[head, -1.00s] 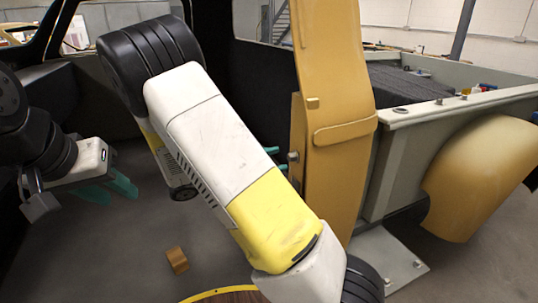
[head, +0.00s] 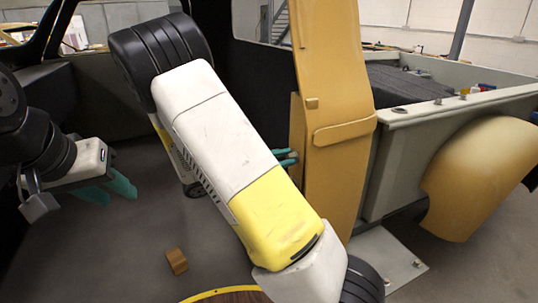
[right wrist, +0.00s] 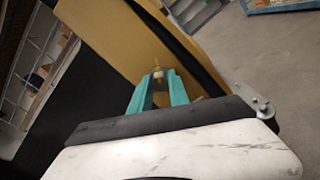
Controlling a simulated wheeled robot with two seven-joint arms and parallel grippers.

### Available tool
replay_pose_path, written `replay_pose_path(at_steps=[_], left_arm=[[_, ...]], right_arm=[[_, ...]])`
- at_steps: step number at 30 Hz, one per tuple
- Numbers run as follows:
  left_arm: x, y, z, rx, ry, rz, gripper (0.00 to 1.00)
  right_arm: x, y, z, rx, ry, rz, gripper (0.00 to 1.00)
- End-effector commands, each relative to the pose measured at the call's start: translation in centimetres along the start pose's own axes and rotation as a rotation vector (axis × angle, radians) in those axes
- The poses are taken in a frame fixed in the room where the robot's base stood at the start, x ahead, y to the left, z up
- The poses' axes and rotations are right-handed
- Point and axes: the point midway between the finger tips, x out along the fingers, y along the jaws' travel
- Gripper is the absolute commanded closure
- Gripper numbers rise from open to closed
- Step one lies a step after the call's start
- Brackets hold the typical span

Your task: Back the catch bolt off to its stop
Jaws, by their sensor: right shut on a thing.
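The catch bolt is a small metal piece on the inner edge of the yellow pillar (head: 335,90). In the right wrist view the bolt (right wrist: 157,73) shows between the teal fingertips, with a small yellowish part just beyond it. My right gripper (head: 291,157) is at the pillar's edge, shut on the bolt; in the head view its fingers cover the bolt and my right arm hides the gripper's body. My left gripper (head: 107,189) hangs at the left, its teal fingers apart and empty, well away from the pillar.
A small brown block (head: 177,261) lies on the grey floor. A round wooden top with a yellow rim (head: 215,294) is at the bottom edge. The grey side panel (head: 440,120) and yellow fender (head: 480,180) stand right of the pillar.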

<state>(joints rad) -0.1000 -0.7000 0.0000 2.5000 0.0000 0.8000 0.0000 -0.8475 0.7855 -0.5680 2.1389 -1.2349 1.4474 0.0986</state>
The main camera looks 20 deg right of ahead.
Motion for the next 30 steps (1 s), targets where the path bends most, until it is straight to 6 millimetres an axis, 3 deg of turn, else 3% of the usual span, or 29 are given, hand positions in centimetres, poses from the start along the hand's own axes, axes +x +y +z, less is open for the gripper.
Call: replay_pose_path(at_steps=[11,30], left_arm=[[0.0,0.0,0.0,0.0,0.0,0.0,0.64],[0.0,0.0,0.0,0.0,0.0,0.0,0.64]], right_arm=[[-0.01,0.06,0.01,-0.13,0.0,0.0,1.0],[0.01,0.27,-0.11,-0.715,0.001,-0.001,1.0]])
